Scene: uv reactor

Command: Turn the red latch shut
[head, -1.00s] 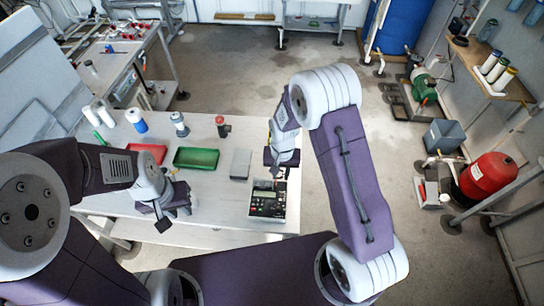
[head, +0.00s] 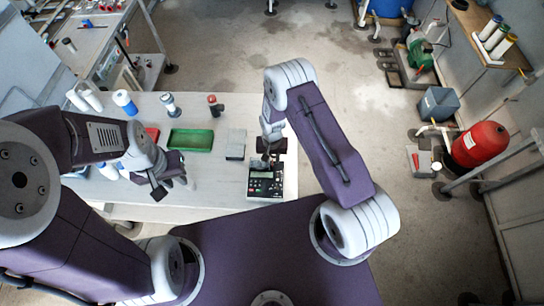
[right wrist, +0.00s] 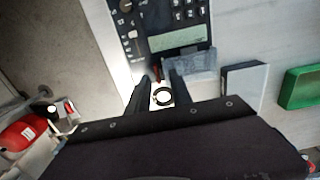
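A dark control box with a keypad and display (head: 266,184) lies at the table's front right edge; it also shows at the top of the right wrist view (right wrist: 172,30). A small reddish bit (right wrist: 156,72) shows by the box's edge near my fingertips; I cannot tell whether it is the red latch. My right gripper (head: 265,161) is over the box's far edge. In the right wrist view its fingers (right wrist: 160,82) are apart, with a white disc with a black ring (right wrist: 162,96) visible between them. My left gripper (head: 170,187) hangs over the table's front left, its fingertips unclear.
A grey block (head: 236,144), a green tray (head: 191,139) and a partly hidden red tray (head: 152,134) lie on the table (head: 215,180). Several bottles stand along its back edge.

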